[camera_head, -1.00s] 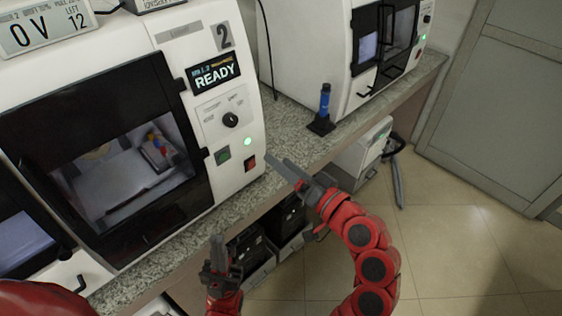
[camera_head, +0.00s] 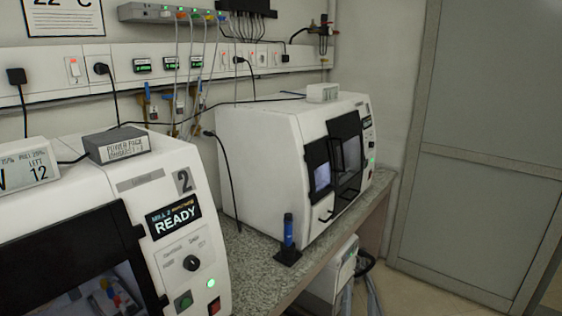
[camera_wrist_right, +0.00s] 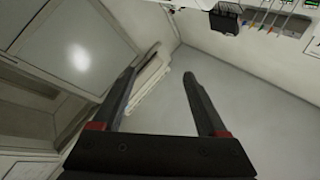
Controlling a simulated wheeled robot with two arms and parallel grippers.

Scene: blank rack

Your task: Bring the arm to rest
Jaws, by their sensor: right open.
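My right gripper (camera_wrist_right: 159,73) shows in the right wrist view. Its two dark fingers are spread apart with nothing between them. It points at bare pale surfaces, clear of the machines and bench. Neither arm shows in the head view, and my left gripper is in no view.
A white milling machine (camera_head: 152,185) reading READY stands on the speckled bench (camera_head: 250,262) at left. A second white machine (camera_head: 262,165) stands farther back. A blue tool (camera_head: 288,230) stands upright in a black base between them. A grey door (camera_head: 475,200) is at right.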

